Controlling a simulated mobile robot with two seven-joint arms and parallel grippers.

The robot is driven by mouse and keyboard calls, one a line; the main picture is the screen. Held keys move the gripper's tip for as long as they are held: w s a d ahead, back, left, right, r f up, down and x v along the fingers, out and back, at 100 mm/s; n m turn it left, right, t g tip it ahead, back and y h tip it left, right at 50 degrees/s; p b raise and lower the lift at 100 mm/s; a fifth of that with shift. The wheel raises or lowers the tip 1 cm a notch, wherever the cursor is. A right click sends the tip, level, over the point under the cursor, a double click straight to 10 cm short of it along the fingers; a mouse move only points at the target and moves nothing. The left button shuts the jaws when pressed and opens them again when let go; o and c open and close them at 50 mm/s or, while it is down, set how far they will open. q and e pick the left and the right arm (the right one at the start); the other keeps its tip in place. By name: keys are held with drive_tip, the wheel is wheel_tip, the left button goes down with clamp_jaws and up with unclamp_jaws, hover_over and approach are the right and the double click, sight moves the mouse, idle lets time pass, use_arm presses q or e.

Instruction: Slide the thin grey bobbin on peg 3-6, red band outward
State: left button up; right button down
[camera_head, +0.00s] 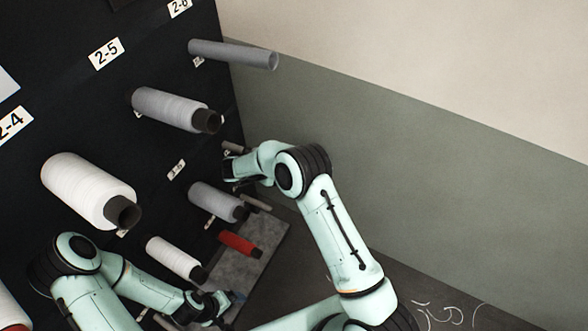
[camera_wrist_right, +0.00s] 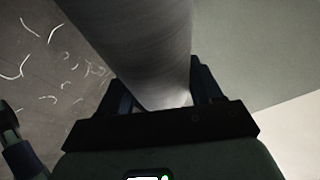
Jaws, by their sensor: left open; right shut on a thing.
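My right gripper (camera_wrist_right: 165,98) is shut on a grey bobbin (camera_wrist_right: 140,40), which fills the upper middle of the right wrist view between the two fingers. No red band shows on its visible part. In the head view my right arm reaches up to the dark panel near its right edge, and its gripper (camera_head: 237,168) is small and partly hidden there. I cannot clearly tell the bobbin or peg 3-6 there. My left gripper (camera_head: 218,304) is open and low in the head view, below the red bobbin, with nothing clearly between its fingers.
The dark panel (camera_head: 60,110) carries white (camera_head: 85,188), grey (camera_head: 170,107) and red (camera_head: 240,244) bobbins on pegs. A long grey tube (camera_head: 235,54) sticks out at upper right. Pale thread scraps (camera_head: 450,312) lie on the floor. Free room lies right of the panel, before the wall (camera_head: 450,150).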

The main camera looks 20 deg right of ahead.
drive_tip(key=shift+w+a+f, duration=0.15)
drive_tip(key=shift+w+a, duration=0.7)
drive_tip(key=shift+w, duration=0.15)
drive_tip(key=shift+w+a+f, duration=0.2)
drive_tip(key=shift+w+a, duration=0.6)
drive_tip(key=shift+w, duration=0.15)
drive_tip(key=shift+w+a+f, duration=0.15)
drive_tip(key=shift+w+a, duration=0.65)
drive_tip(key=shift+w, duration=0.1)
drive_tip(key=shift+w+a, duration=0.2)
drive_tip(key=shift+w, duration=0.1)
drive_tip(key=shift+c, duration=0.6)
unclamp_jaws()
drive_tip(key=v, duration=0.7)
drive_tip(key=shift+a, duration=0.25)
drive_tip(key=shift+r, duration=0.1)
